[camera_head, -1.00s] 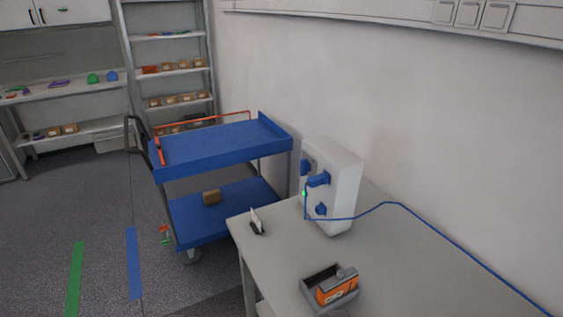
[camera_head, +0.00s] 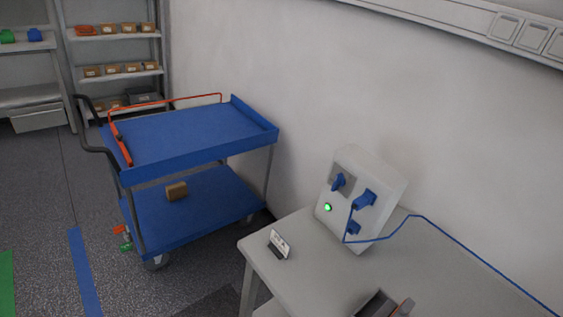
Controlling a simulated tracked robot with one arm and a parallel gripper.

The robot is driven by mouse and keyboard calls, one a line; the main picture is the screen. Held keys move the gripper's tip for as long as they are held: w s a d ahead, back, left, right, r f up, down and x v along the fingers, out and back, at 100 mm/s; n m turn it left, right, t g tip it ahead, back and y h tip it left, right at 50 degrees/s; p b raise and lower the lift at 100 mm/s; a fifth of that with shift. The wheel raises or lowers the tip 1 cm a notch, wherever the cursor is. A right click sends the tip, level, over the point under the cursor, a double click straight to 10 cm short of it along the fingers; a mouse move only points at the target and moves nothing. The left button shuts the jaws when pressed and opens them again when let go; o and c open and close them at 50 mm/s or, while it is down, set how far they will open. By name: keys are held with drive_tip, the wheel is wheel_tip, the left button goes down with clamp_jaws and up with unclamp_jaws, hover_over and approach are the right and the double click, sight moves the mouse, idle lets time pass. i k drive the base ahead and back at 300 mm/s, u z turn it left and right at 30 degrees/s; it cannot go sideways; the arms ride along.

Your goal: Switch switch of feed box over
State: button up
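The feed box (camera_head: 388,179) is a white box standing on the grey table near the wall. Its front carries a blue rotary switch (camera_head: 339,182) on a grey plate at the upper left, a lit green lamp (camera_head: 327,208) below it, and blue sockets or plugs at the right. A larger blue plug (camera_head: 364,200) sticks out at the upper right, and a smaller blue one (camera_head: 353,228) sits below. A blue cable (camera_head: 415,217) runs from the box to the right. My gripper is not in view.
The grey table (camera_head: 313,268) bears a small white card on a dark stand (camera_head: 279,244) and a dark tray (camera_head: 376,304) cut off at the bottom edge. A blue cart (camera_head: 195,155) with a small brown box (camera_head: 176,191) stands left of the table. Shelves stand behind it. Wall sockets are at the upper right.

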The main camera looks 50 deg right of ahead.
sight(339, 181)
drive_tip(key=z, duration=0.25)
drive_tip(key=i, duration=1.1)
drive_tip(key=z, duration=0.7)
